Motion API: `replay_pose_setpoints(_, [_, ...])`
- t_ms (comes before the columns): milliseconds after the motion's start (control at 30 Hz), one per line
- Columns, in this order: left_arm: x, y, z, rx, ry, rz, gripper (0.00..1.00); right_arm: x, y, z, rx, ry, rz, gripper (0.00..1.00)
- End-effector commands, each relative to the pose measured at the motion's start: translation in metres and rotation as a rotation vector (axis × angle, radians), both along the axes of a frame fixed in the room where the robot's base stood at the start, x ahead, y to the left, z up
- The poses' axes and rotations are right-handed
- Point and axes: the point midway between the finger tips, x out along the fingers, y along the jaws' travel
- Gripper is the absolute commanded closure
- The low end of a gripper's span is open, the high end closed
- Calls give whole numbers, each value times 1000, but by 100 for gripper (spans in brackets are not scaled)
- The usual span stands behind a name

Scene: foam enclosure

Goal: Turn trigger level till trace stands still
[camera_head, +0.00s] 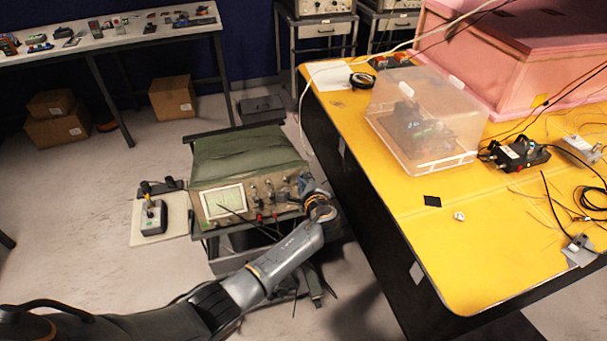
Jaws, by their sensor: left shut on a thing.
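The oscilloscope (248,163) stands on a low cart, with a green cover over its top and its front panel facing me. Its lit screen (222,202) is on the left of the panel; the trace is too small to tell whether it moves. Knobs and red connectors sit right of the screen. My left gripper (307,188) is at the right end of the panel, shut on a small knob there. The fingers and my wrist hide the knob, so I cannot read its label. My right gripper is not in view.
The yellow table (460,250) stands close on the right, bearing a clear plastic box (425,125), cables and a pink foam enclosure (530,55). Open floor lies to the left.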

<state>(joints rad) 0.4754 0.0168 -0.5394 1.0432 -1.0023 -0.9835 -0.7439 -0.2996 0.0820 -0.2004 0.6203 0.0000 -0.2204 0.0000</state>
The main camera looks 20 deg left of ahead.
Motion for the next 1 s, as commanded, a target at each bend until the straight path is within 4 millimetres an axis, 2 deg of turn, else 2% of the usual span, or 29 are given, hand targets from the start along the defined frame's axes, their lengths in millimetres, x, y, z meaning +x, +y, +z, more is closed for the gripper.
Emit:
replay_pose_setpoints(33, [1,1,4,26,15,-9,100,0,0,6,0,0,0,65])
replay_pose_setpoints(300, [0,1,2,118,79,-45,100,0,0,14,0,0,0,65])
replay_pose_setpoints(933, [0,1,0,152,102,-57,100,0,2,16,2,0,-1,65])
replay_pose_setpoints(967, [0,1,0,152,102,-57,81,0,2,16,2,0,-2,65])
replay_pose_setpoints(1000, [0,1,0,151,102,-57,73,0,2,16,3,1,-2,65])
